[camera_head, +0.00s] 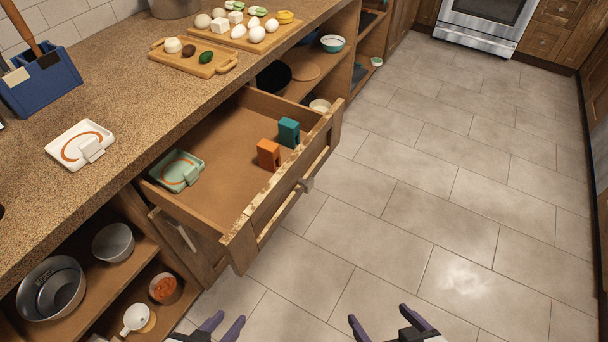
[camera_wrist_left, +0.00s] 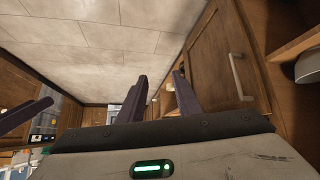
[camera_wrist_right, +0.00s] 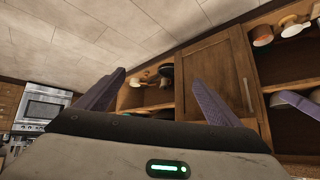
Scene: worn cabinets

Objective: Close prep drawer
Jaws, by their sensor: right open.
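The prep drawer (camera_head: 222,157) is pulled far out from under the counter in the head view. Its worn wooden front (camera_head: 285,190) faces the floor side and has a light handle (camera_head: 306,184). Inside lie a green square dish-like item (camera_head: 177,171), an orange block (camera_head: 268,155) and a teal block (camera_head: 288,132). My left gripper (camera_head: 221,326) is open and empty at the bottom edge, apart from the drawer front. My right gripper (camera_head: 386,322) is open and empty further right, over the floor and clear of the drawer.
The speckled counter (camera_head: 125,100) carries a white square item (camera_head: 80,146), a blue caddy (camera_head: 42,80) and boards with food (camera_head: 193,58). Open shelves below hold bowls (camera_head: 113,242) and a white cup (camera_head: 135,317). A cabinet door with a handle (camera_wrist_left: 236,76) shows. The tiled floor (camera_head: 420,190) is clear.

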